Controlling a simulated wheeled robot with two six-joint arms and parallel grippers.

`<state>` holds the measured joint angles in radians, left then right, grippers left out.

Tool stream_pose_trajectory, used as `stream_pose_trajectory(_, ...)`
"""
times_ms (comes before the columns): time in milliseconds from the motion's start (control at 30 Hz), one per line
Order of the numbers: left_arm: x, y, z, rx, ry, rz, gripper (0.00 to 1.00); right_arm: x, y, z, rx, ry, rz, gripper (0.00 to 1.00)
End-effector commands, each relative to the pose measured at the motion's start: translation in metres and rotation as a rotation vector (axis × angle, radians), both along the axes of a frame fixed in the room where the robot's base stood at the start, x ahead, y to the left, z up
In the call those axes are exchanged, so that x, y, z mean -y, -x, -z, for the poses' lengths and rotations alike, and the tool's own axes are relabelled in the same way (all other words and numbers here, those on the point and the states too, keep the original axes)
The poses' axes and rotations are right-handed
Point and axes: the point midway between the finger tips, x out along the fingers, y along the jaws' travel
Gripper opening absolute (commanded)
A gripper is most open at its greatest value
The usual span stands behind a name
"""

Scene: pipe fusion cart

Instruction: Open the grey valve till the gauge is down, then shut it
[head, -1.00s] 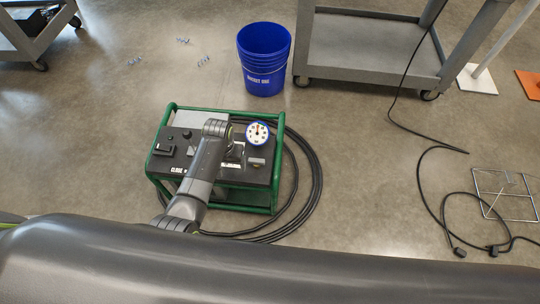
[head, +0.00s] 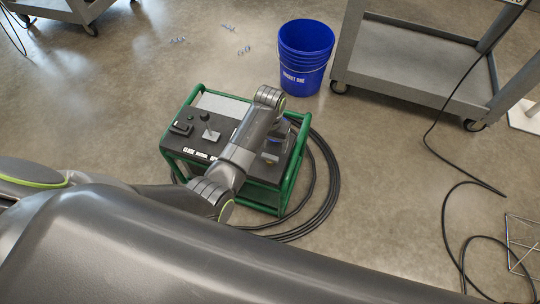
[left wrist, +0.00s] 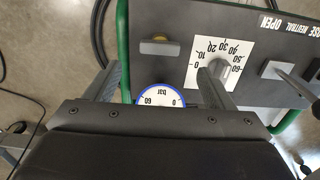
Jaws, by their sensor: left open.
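The grey valve (left wrist: 158,46) is a small grey bar handle over a brass-coloured stem on the cart's dark panel; it also shows in the head view (head: 271,157). The round gauge (left wrist: 160,104), white with a blue rim and marked bar, is partly hidden by my gripper in the left wrist view. Its needle cannot be read. In the head view my arm mostly covers it. My left gripper (left wrist: 160,74) is open and empty. Its fingers are spread over the panel, with the valve beyond and between the tips, apart from them. My right gripper is not in view.
A dial knob (left wrist: 214,72) stands close to one left fingertip. A lever (head: 209,132) rises from the panel. The green frame (head: 292,165) surrounds the panel. Black hose (head: 334,190) coils on the floor. A blue bucket (head: 305,60) and grey trolley (head: 415,65) stand behind.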

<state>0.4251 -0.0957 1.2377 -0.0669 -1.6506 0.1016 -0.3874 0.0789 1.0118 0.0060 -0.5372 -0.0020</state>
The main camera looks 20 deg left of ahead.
Motion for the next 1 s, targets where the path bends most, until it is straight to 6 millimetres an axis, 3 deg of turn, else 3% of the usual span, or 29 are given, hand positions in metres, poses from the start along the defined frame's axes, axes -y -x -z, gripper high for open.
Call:
stream_pose_trajectory(100,0.0,0.0,0.019,-0.001,0.0,0.0,0.76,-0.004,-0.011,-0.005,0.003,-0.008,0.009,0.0)
stream_pose_trajectory(500,0.0,0.0,0.063,0.0,0.0,0.0,0.76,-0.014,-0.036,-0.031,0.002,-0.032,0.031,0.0)
stream_pose_trajectory(1000,0.0,0.0,0.076,0.001,0.0,0.0,0.76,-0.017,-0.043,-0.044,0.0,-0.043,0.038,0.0)
